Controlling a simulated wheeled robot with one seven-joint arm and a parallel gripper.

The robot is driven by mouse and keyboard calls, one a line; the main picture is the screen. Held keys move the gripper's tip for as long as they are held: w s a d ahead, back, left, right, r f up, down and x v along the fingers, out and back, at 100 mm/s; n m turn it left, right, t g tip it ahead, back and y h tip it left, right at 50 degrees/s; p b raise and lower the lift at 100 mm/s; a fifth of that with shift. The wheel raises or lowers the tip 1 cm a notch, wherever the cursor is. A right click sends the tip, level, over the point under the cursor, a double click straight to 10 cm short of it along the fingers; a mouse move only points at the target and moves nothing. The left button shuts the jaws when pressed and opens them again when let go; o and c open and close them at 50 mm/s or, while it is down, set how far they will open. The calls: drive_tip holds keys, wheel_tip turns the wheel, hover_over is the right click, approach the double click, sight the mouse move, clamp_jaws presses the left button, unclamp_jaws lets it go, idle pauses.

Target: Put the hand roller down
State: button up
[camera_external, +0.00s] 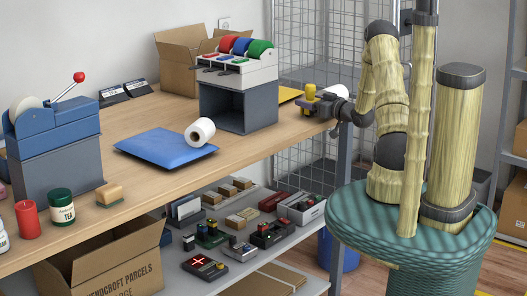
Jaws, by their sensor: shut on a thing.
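My gripper (322,106) is at the right end of the wooden counter (155,100), just above or at its edge. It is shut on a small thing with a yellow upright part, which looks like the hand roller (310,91). The fingers and wrist hide much of it, and its roller end cannot be made out. I cannot tell whether it touches the counter. A yellow flat sheet (289,95) lies on the counter just left of and behind my gripper.
A grey open-fronted box (233,107) carrying a tape dispenser (236,65) stands left of my gripper. A white roll (200,132) lies on a blue padded mailer (165,149). A blue dispenser (53,130) stands far left. Wire mesh (300,40) rises behind. Bare wood shows at the front.

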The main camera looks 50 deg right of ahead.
drive_tip(key=shift+f+b, duration=0.3)
drive_tip(key=shift+f, duration=0.05)
drive_tip(key=shift+f, duration=0.1)
drive_tip(key=shift+f, duration=0.15)
drive_tip(key=shift+s+a+f, duration=0.1)
drive_tip(key=shift+f, duration=0.05)
drive_tip(key=shift+c, duration=1)
drive_tip(key=o, duration=0.9)
drive_tip(key=shift+f, duration=0.1)
drive_tip(key=o, duration=0.3)
drive_tip(key=shift+o, duration=0.2)
drive_tip(key=shift+r, duration=0.5)
drive_tip(key=s, duration=1.1)
drive_tip(key=shift+s, duration=0.4)
